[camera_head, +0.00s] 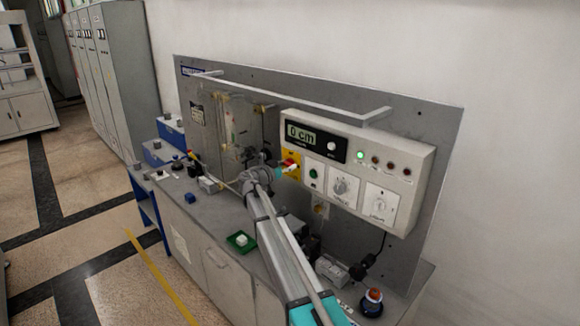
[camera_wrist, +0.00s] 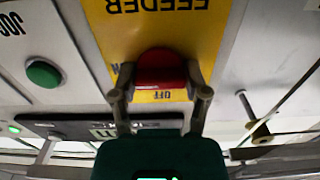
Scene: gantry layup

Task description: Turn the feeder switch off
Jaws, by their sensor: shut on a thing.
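The feeder switch is a red knob (camera_wrist: 160,68) on a yellow plate (camera_wrist: 120,30) lettered FEEDER and OFF, upside down in the wrist view. In the head view the yellow plate (camera_head: 295,175) is at the left end of the white control panel, and the knob (camera_head: 288,162) shows small above my gripper. My gripper (camera_wrist: 160,85) has one finger on each side of the knob and is shut on it. In the head view my gripper (camera_head: 279,169) reaches up to the plate. Which way the knob points is unclear.
The control panel (camera_head: 416,160) also carries a green button (camera_head: 313,173), two dials, a lit green lamp (camera_head: 361,154) and a display (camera_head: 300,135) reading 0 cm. A grey rail (camera_head: 290,98) runs above. Small blocks and a green tray (camera_head: 232,241) lie on the bench.

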